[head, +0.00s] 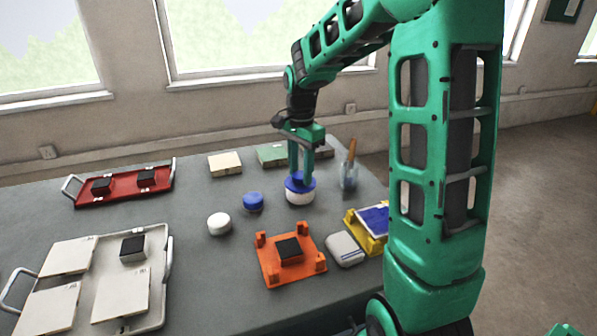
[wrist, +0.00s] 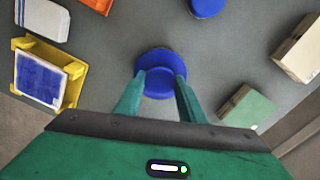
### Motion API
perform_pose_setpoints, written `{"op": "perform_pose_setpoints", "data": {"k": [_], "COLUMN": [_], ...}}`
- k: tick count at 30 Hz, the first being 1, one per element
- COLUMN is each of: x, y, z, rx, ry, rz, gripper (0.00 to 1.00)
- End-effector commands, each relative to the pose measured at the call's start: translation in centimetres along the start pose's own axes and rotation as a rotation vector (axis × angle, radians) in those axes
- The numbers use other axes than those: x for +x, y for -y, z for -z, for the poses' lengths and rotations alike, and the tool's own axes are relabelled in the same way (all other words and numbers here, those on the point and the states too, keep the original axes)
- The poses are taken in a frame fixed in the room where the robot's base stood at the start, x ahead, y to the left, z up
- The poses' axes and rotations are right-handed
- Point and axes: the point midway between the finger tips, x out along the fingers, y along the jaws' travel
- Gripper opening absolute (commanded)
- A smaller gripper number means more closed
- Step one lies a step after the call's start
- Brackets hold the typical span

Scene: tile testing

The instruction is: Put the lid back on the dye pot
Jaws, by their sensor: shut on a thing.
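The dye pot (head: 300,197) is a round white pot near the back right of the grey table. A blue lid (head: 293,184) with a raised round knob (wrist: 161,82) is at its top; the lid's wide disc (wrist: 158,54) shows in the wrist view. My gripper (head: 301,178) points down over the pot, its green fingers either side of the knob and shut on the lid. The lid looks level and at the rim, but I cannot tell whether it is fully seated. The white pot body is hidden beneath the lid in the wrist view.
A blue round jar (head: 253,202) and a white one (head: 219,224) stand left of the pot. Boxes (head: 272,156) lie behind; an orange fixture (head: 272,267) and yellow holder (head: 353,220) are in front.

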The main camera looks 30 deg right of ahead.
Motion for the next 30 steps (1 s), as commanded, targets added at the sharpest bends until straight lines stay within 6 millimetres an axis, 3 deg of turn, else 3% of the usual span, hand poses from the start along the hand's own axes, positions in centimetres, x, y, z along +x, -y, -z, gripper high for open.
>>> {"op": "perform_pose_setpoints", "data": {"k": [12,13,15,22,24,30], "x": [0.04,0.04,0.04,0.04,0.04,0.04], "y": [0.0,0.0,0.0,0.0,0.0,0.0], "z": [0.0,0.0,0.0,-0.01,-0.01,-0.01], "rx": [0.0,0.0,0.0,0.0,0.0,0.0], "ry": [0.0,0.0,0.0,0.0,0.0,0.0], "rz": [0.0,0.0,0.0,0.0,0.0,0.0], "gripper": [0.15,0.38,0.55,0.58,0.75,0.77]}}
